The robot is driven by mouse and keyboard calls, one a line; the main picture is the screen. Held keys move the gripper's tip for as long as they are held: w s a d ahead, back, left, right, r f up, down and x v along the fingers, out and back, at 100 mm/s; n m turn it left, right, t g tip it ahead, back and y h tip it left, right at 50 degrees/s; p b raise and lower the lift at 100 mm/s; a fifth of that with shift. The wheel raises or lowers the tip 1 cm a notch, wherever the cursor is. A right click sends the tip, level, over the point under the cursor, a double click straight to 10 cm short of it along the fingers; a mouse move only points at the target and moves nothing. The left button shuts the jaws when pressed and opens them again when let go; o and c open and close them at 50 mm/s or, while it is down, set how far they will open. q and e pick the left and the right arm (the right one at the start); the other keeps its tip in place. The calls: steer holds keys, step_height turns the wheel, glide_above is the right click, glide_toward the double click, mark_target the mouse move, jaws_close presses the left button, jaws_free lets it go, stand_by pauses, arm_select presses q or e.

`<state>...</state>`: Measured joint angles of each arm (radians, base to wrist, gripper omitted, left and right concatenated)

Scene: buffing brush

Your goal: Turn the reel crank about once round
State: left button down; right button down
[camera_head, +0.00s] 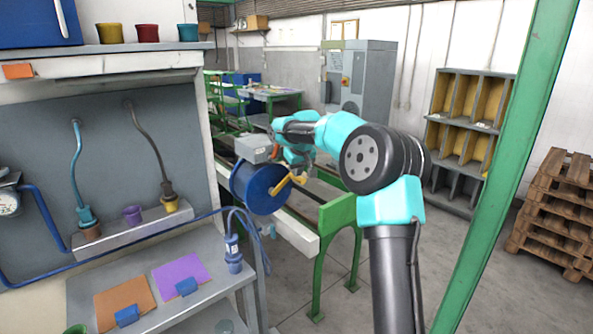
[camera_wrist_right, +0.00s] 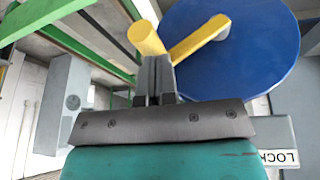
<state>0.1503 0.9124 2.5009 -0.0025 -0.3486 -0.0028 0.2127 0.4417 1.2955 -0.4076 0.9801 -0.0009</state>
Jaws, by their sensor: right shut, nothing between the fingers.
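A blue reel (camera_head: 254,190) is mounted at the end of the green-legged bench in the head view. Its yellow crank (camera_head: 284,185) sticks out on the side toward my right arm. In the right wrist view the reel's blue disc (camera_wrist_right: 252,62) fills the upper right. The yellow crank arm (camera_wrist_right: 200,38) runs from the disc's hub down left, and the round yellow handle (camera_wrist_right: 146,39) stands left of it. My right gripper (camera_wrist_right: 154,62) is shut and empty, its fingertips close to the handle and crank arm; I cannot tell whether they touch. My left gripper is not in view.
A grey box (camera_head: 254,149) sits just above the reel. A green bench frame (camera_head: 335,225) stands right of it, and a green post (camera_head: 505,170) rises farther right. The sloped grey shelf with an orange pad (camera_head: 122,300) and a purple pad (camera_head: 180,270) is at lower left.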

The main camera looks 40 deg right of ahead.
stand_by(0.4)
steer(key=w+v, duration=0.1)
steer(key=v, duration=1.2)
steer(key=shift+a+r, duration=0.15)
